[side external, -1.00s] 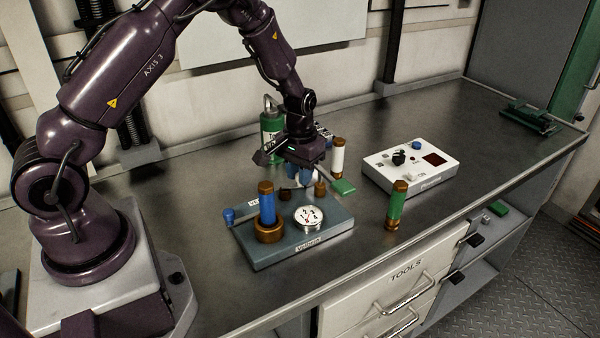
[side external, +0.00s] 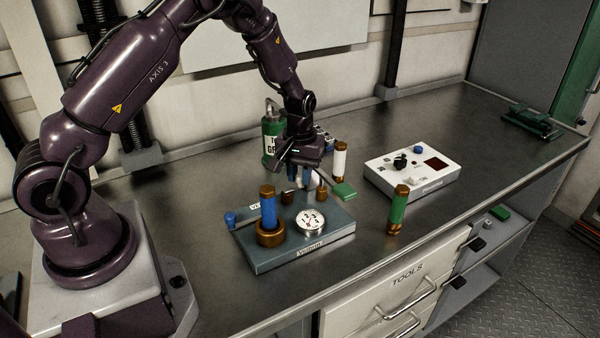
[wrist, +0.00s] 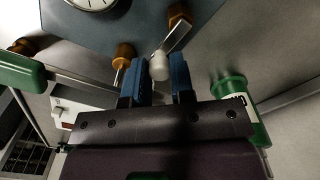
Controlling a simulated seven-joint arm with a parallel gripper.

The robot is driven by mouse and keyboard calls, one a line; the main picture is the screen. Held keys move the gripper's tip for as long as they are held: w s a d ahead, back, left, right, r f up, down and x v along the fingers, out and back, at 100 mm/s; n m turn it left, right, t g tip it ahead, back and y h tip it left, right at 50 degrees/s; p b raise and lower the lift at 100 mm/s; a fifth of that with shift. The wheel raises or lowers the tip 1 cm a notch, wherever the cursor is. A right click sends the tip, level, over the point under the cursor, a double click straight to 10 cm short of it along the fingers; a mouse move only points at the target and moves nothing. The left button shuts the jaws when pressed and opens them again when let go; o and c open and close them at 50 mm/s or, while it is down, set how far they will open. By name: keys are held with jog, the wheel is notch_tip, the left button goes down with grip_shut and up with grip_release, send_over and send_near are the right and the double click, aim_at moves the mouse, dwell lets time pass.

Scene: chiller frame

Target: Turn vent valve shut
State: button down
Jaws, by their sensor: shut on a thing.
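The blue-grey valve plate (side external: 285,262) lies on the bench and carries a round white gauge (side external: 311,220). My gripper (side external: 303,180) is low over the plate's back edge. In the wrist view, my gripper's blue fingers (wrist: 160,80) are shut on the white knob (wrist: 159,66) of a flat metal handle (wrist: 178,35), seemingly the vent valve's. Brass fittings stand on either side of it, one left (wrist: 123,55) and one right (wrist: 180,15). A label starting "VE" (side external: 255,206) is partly hidden. A blue-knobbed lever (side external: 231,219) sits at the plate's left.
A blue cylinder (side external: 268,210) stands in a brass socket on the plate. White (side external: 339,160) and green (side external: 398,212) cylinders stand nearby. A green-handled piece (side external: 344,191) lies right of my gripper; a green bottle (side external: 272,130) is behind. A white box (side external: 410,172) stands right.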

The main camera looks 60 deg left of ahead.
jog(key=c, duration=1)
grip_release()
jog(key=shift+w+d, duration=0.1)
jog(key=shift+w, duration=0.05)
jog(key=shift+d+r+m, duration=0.1)
jog(key=shift+d+m, duration=0.2)
jog(key=shift+m, duration=0.6)
jog(key=m, duration=0.3)
jog(key=d+m, duration=0.1)
jog(key=shift+s, duration=0.35)
notch_tip(320, 180, up, 13)
jog(key=s+d+r, duration=0.2)
jog(key=s+r, duration=0.1)
jog(key=s, duration=0.3)
jog(key=s+d+r+m+t, duration=0.1)
jog(key=s+d+r, duration=0.2)
jog(key=s, duration=0.2)
jog(key=s+d+r+m+t, duration=0.1)
jog(key=s+d+r, duration=0.1)
jog(key=s, duration=0.4)
jog(key=shift+s+d+r, duration=0.3)
jog(key=shift+s+r, duration=0.05)
jog(key=shift+r, duration=0.25)
